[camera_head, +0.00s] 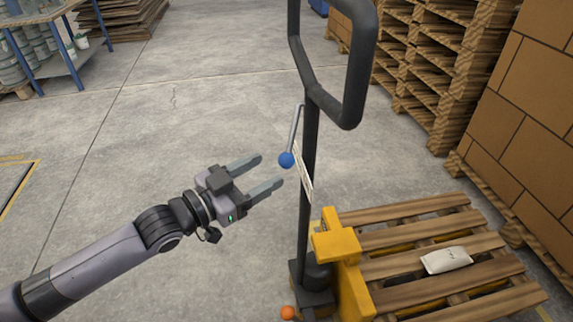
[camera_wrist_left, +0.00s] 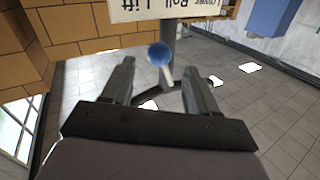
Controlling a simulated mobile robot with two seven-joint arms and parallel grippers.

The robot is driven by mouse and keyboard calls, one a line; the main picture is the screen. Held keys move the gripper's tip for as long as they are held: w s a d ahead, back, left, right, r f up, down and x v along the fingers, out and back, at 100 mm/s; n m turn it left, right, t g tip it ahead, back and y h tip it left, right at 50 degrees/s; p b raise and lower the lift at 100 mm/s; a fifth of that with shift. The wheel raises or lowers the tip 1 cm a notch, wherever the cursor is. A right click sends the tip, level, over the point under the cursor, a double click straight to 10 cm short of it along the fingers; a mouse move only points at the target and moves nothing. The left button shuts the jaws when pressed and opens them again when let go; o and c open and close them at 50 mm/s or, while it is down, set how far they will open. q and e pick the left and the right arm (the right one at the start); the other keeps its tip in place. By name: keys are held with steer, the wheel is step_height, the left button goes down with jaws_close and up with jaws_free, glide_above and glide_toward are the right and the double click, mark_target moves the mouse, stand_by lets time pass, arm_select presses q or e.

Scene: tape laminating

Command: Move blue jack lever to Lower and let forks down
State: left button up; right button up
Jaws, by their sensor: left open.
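The blue ball knob of the jack lever (camera_head: 286,160) hangs on a thin grey rod beside the black handle post (camera_head: 310,130). My left gripper (camera_head: 271,170) is open and points at the knob from the left. In the left wrist view the blue knob (camera_wrist_left: 159,54) shows between and just beyond the two open fingertips (camera_wrist_left: 157,65), with no clear contact. A label plate (camera_wrist_left: 165,10) reading Lower, Roll and Lift shows behind it. The yellow jack body (camera_head: 338,248) stands at the post's foot, and the forks are mostly hidden under the wooden pallet (camera_head: 400,268). My right gripper is not in view.
A white packet (camera_head: 446,260) lies on the pallet. The black loop handle (camera_head: 360,75) rises above the lever. An orange ball (camera_head: 288,312) is low by the base. Stacked pallets (camera_head: 450,60) and cartons (camera_head: 525,110) stand at right.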

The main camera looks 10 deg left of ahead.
mark_target(280, 164)
arm_select(q)
steer(key=x, duration=0.6)
steer(key=shift+w+d, duration=0.25)
steer(key=shift+c, duration=0.2)
jaws_close()
